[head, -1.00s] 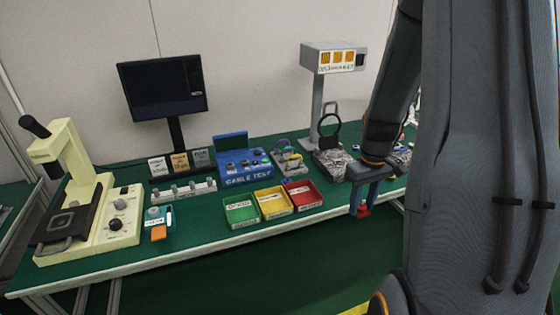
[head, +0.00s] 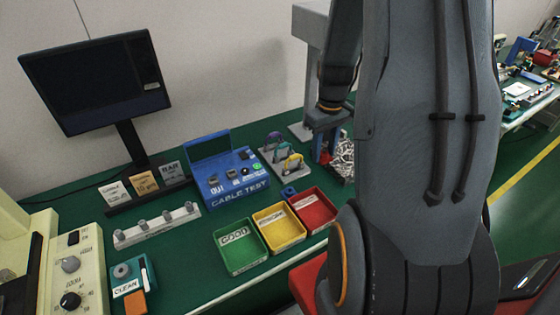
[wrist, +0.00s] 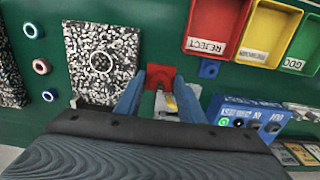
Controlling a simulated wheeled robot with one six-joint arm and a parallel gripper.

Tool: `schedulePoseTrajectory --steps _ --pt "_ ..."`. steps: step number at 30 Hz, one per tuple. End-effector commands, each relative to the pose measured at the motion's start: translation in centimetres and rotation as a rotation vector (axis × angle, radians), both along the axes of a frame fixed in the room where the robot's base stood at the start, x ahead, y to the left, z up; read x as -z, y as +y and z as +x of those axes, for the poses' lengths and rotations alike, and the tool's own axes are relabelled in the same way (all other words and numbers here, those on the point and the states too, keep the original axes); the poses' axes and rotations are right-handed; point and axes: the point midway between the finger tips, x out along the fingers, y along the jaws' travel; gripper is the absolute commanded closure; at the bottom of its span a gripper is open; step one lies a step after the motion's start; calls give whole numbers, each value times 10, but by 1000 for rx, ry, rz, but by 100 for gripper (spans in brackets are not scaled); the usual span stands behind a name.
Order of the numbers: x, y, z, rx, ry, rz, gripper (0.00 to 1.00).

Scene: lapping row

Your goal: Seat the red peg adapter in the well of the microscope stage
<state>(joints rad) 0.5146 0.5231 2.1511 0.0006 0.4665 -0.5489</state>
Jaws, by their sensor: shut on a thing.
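My gripper (head: 323,140) is shut on the red peg adapter (wrist: 162,75). The red adapter sits between the blue fingertips in the wrist view, and a little red shows below them in the head view. It is held above the bench near the speckled plate. A cream machine (head: 88,250), which looks like the microscope, is cut off at the lower left of the head view. Only its knob panel and a dark edge of its stage show. The stage well is out of view. My gripper is far to the right of it.
Green, yellow and red bins (head: 315,229) line the bench front. Behind stand a blue cable tester (head: 232,182), a monitor (head: 100,80), a grey peg rail (head: 157,225) and a cleaning box (head: 122,275). A speckled plate (wrist: 104,50) and several small rings lie near my gripper.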

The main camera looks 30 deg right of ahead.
Motion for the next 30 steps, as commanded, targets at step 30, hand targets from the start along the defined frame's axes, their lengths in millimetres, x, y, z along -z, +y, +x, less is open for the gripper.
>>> schedulePoseTrajectory --steps 30 --pt "98 0 0 0 0 0 89"
